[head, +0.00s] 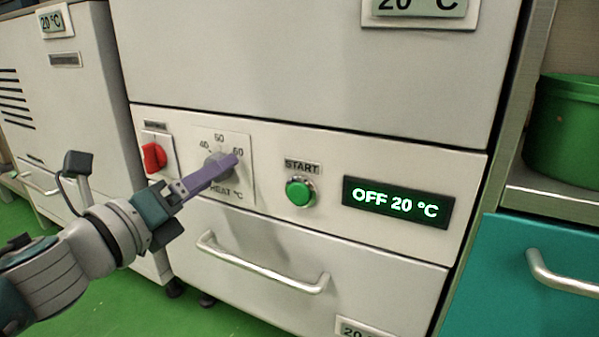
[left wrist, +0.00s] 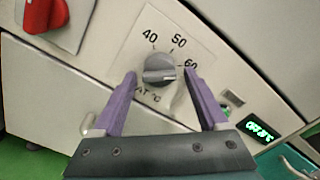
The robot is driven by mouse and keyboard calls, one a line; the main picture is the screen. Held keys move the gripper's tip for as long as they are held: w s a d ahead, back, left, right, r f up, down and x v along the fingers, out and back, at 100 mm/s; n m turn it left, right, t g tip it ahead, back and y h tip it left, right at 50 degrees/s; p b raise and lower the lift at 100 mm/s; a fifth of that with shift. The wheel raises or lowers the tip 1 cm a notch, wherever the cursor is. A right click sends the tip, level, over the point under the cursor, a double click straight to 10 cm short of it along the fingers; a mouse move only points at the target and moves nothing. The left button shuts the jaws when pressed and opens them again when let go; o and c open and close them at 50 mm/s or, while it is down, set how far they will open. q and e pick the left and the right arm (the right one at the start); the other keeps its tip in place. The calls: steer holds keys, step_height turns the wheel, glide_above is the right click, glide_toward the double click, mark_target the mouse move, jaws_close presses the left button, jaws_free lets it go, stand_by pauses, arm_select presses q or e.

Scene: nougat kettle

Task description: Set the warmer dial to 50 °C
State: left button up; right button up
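The grey warmer dial (head: 214,166) sits on a white plate marked 40, 50, 60 and HEAT °C, on the warmer's front panel. In the left wrist view the dial (left wrist: 159,68) has a raised bar lying nearly level across it; I cannot tell which mark it points to. My left gripper (head: 230,164) is at the dial, its purple fingers partly covering it in the head view. In the left wrist view the gripper (left wrist: 160,76) is open, one finger on each side of the dial, with gaps showing. My right gripper is not in view.
A red switch (head: 154,157) is left of the dial. A green START button (head: 300,191) and a display (head: 397,203) reading OFF 20 °C are to its right. A drawer handle (head: 262,268) sticks out below. A green tub (head: 565,130) stands at the right.

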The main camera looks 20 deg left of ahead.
arm_select(q)
jaws_close()
stand_by(0.4)
steer(key=shift+r, duration=0.1)
steer(key=shift+r+n+p, duration=0.15)
steer(key=shift+n+p, duration=1.8)
steer(key=shift+n, duration=3.05)
steer(key=shift+o, duration=0.7)
jaws_free()
